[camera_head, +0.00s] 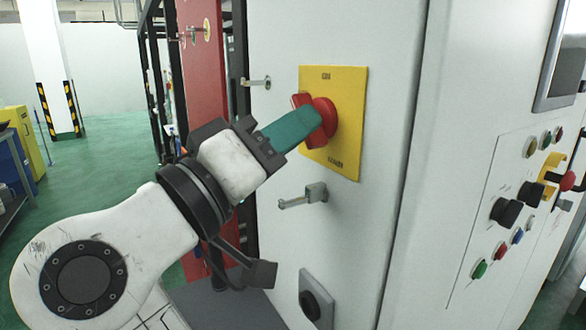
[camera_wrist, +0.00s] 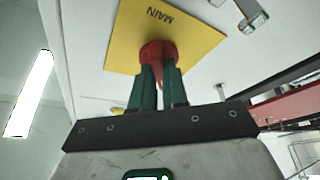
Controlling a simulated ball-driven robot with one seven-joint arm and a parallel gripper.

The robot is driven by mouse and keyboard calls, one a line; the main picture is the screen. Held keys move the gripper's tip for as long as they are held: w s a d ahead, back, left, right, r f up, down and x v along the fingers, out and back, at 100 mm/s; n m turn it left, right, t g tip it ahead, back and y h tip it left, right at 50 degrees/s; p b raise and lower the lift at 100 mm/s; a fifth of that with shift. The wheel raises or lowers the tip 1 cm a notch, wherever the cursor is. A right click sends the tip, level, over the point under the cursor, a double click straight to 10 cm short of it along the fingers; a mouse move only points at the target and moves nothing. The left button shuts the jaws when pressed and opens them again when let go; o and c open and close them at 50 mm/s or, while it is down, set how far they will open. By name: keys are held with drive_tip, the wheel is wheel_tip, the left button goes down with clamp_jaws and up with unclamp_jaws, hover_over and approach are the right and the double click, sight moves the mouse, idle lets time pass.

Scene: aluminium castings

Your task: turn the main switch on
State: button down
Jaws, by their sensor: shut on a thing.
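The main switch is a red rotary knob (camera_head: 325,118) on a yellow plate (camera_head: 345,142) fixed to the light grey cabinet front. In the wrist view the plate (camera_wrist: 185,32) reads "MAIN", and the red knob (camera_wrist: 157,50) sits at its lower part. My gripper (camera_head: 312,124) reaches the knob from the lower left, its green fingers on the knob's handle. In the wrist view my gripper (camera_wrist: 158,72) has its two fingers on either side of the red handle, shut on it. The fingers hide part of the handle, and its exact on or off position cannot be read.
A metal latch handle (camera_head: 303,196) sticks out below the plate, with another (camera_head: 256,82) at upper left. A black round fitting (camera_head: 316,304) is lower on the cabinet. A control panel with buttons (camera_head: 510,212) is at right. Open green floor (camera_head: 105,150) lies at left.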

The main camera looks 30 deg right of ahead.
drive_tip(key=m+g+b, duration=0.1)
drive_tip(key=m+b, duration=0.1)
drive_tip(key=f+m+g+h+b, duration=0.1)
drive_tip(key=m+b, duration=0.2)
drive_tip(key=shift+w, duration=0.15)
drive_tip(key=m+g+b, duration=0.1)
drive_tip(key=m, duration=0.1)
drive_tip(key=m+g+b, duration=0.1)
drive_tip(key=b, duration=0.1)
drive_tip(key=m+g+b, duration=0.1)
drive_tip(key=m, duration=0.1)
drive_tip(key=shift+w+r+m+h+b, duration=0.15)
drive_tip(key=shift+r+m+h+b, duration=0.1)
drive_tip(key=shift+m+h+b, duration=0.05)
drive_tip(key=c, duration=1.1)
unclamp_jaws()
drive_tip(key=shift+r, duration=0.1)
drive_tip(key=shift+c, duration=0.2)
drive_tip(key=shift+a, duration=0.1)
drive_tip(key=v, duration=1)
drive_tip(key=shift+a+b, duration=0.3)
drive_tip(key=shift+a, duration=0.05)
drive_tip(key=shift+w, duration=0.1)
